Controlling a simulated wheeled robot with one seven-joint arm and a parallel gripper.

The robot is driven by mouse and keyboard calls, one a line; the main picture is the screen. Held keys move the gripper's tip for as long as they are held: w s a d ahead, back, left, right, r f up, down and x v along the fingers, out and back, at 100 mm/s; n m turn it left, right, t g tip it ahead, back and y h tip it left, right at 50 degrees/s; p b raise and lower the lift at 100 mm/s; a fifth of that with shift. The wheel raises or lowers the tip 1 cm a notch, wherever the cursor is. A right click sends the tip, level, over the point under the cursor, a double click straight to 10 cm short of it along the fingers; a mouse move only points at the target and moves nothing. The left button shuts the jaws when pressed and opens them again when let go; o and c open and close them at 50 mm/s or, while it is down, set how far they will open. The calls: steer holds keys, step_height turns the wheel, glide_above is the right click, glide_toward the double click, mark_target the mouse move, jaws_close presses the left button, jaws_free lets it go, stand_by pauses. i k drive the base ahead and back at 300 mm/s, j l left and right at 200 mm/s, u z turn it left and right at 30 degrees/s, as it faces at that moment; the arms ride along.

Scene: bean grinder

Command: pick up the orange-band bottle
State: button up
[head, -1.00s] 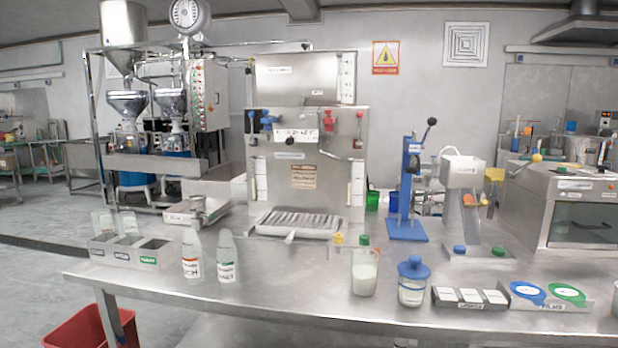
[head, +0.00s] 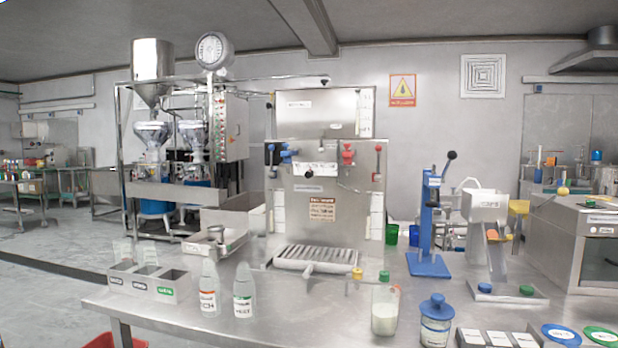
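The orange-band bottle (head: 208,287) is white with a tapered top and a red-orange band. It stands upright on the steel table (head: 300,318), towards the front left. A similar bottle with a green band (head: 243,291) stands upright close to its right, with a small gap between them. My gripper is not in view, so I cannot see its state or how it lies to the bottle.
A sectioned bin (head: 150,288) is left of the bottles. The steel machine with a drip grate (head: 308,260) is behind them. A green-capped milk bottle (head: 385,308) and a blue-lidded jar (head: 435,322) stand to the right. Bare tabletop lies between.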

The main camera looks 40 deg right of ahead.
mark_target(210, 282)
steer(key=k+l+u, duration=0.25)
steer(key=l, duration=0.2)
steer(key=k+l+u, duration=0.25)
steer(key=l, duration=0.15)
steer(key=k+l+u, duration=0.25)
steer(key=i+l, duration=0.1)
